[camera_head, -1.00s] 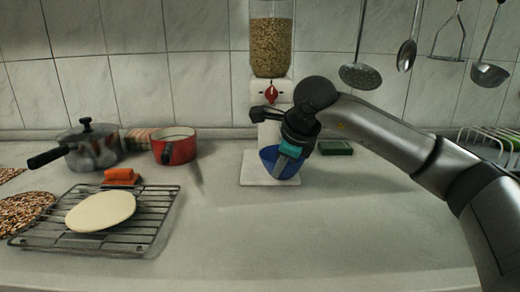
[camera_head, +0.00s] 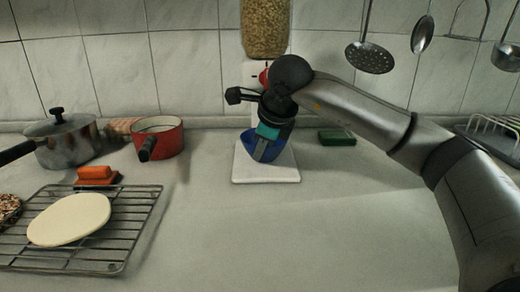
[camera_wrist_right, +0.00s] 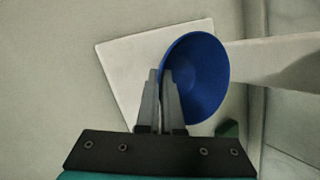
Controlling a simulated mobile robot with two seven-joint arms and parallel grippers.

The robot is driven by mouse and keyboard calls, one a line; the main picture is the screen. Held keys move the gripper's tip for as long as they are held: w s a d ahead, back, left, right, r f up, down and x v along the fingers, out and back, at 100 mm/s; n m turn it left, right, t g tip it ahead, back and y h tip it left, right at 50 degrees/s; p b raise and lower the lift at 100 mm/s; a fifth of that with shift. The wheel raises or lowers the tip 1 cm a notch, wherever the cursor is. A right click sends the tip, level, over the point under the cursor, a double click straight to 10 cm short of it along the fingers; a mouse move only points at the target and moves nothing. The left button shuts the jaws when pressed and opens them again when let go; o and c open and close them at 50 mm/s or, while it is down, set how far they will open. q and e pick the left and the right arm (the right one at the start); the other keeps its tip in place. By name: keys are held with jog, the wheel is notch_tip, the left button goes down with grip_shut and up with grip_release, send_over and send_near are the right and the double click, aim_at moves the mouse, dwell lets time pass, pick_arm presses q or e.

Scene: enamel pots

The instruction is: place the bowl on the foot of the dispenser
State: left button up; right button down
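The blue bowl (camera_head: 275,151) is over the white foot (camera_head: 265,175) of the dispenser. The dispenser has a clear grain-filled container (camera_head: 265,28) and a red knob, partly hidden by my arm. My right gripper (camera_head: 262,152) is shut on the bowl's wall. In the right wrist view, its fingers (camera_wrist_right: 164,78) pinch the near rim of the bowl (camera_wrist_right: 205,75), with the foot (camera_wrist_right: 125,65) behind it. The bowl looks nearly upright; I cannot tell whether its base touches the foot. My left gripper is not in view.
A green block (camera_head: 337,138) lies right of the foot. A red saucepan (camera_head: 168,140) and a steel pot (camera_head: 65,148) stand at the left, behind a wire rack (camera_head: 120,235) with a pale flat disc (camera_head: 70,219). Utensils hang above right. The front counter is clear.

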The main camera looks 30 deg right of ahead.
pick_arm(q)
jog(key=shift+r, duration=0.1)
pick_arm(e)
jog(key=c, duration=1.5)
grip_release()
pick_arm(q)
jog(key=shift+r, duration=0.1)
pick_arm(e)
jog(key=o, duration=0.4)
jog(key=shift+o, duration=0.2)
jog(key=shift+r, duration=0.1)
pick_arm(q)
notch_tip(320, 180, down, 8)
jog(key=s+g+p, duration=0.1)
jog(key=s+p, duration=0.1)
jog(key=p, duration=0.2)
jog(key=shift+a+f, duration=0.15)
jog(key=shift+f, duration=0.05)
pick_arm(e)
jog(key=v, duration=1.2)
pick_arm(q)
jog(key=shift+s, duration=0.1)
